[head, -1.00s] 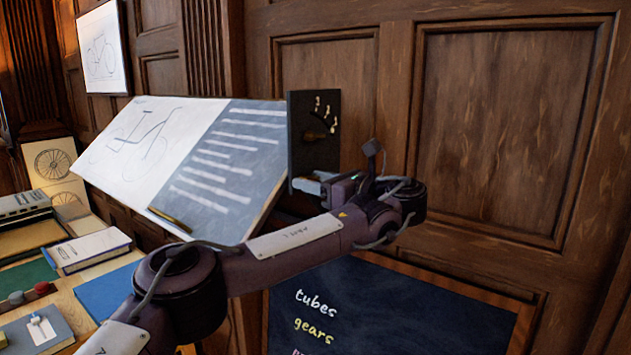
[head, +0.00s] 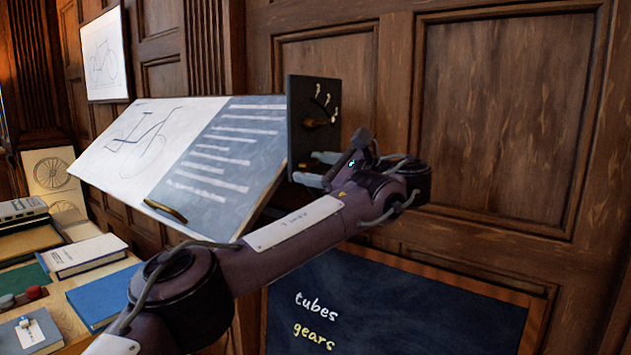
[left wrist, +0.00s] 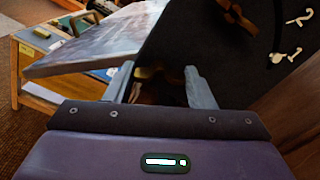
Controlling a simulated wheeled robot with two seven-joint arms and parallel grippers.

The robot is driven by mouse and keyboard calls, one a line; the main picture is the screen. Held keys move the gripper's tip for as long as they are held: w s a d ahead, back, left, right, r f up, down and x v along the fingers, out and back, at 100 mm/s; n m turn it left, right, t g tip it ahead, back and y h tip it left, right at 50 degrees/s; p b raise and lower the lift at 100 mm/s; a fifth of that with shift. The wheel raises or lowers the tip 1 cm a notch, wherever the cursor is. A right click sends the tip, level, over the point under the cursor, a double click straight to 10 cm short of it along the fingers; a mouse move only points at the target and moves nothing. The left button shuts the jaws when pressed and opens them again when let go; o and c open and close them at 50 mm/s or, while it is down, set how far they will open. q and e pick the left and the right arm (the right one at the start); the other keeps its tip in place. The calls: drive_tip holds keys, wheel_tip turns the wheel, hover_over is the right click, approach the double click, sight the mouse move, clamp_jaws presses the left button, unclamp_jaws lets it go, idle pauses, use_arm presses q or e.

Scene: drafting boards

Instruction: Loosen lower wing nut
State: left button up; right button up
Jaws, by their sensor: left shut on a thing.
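A dark upright side plate (head: 303,100) stands at the right edge of the tilted drafting board (head: 225,150). The nut is mostly hidden in the head view.
A dark chalkboard (head: 390,310) with lettering leans below my arm. Books (head: 88,255) lie on a table at the left. A brass-coloured bar (head: 165,210) lies on the board's lower edge. Wood panelling (head: 500,120) closes the space behind.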

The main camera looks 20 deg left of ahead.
use_arm(q)
drive_tip(key=shift+n+b, duration=0.45)
drive_tip(key=shift+n, duration=0.25)
drive_tip(key=o, duration=1)
drive_tip(key=shift+d, duration=0.1)
drive_tip(key=b+v, duration=0.3)
drive_tip(key=v, duration=0.4)
drive_tip(key=shift+s+d+r, duration=0.1)
drive_tip(key=shift+s+d, duration=0.05)
drive_tip(key=shift+d, duration=0.2)
drive_tip(key=shift+c, duration=0.2)
